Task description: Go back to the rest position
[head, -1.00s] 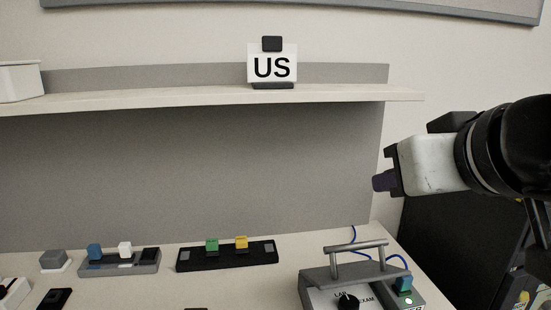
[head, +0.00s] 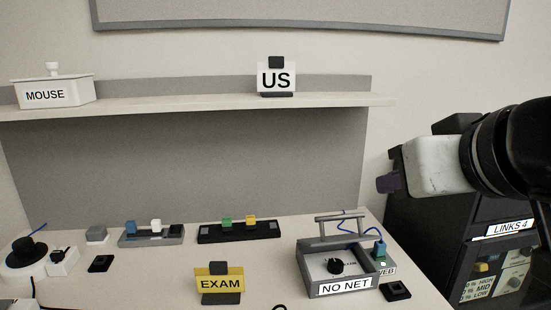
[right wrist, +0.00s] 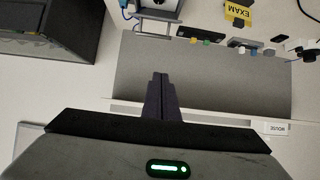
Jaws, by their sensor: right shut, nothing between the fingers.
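My right gripper (head: 388,183) comes in from the right in the head view, raised in the air to the right of the shelf and above the table. Its dark fingers are together with nothing between them. In the right wrist view its fingers (right wrist: 161,98) point up the picture, shut and empty, over the grey back panel (right wrist: 200,80). My left gripper is not in the head view.
Below are the table (head: 185,275), a NO NET box with a handle (head: 345,286), an EXAM sign (head: 220,283) and block trays (head: 238,233). The shelf (head: 190,105) holds a US sign (head: 276,79) and a MOUSE box (head: 52,94). A black cabinet (head: 430,235) stands below my right arm.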

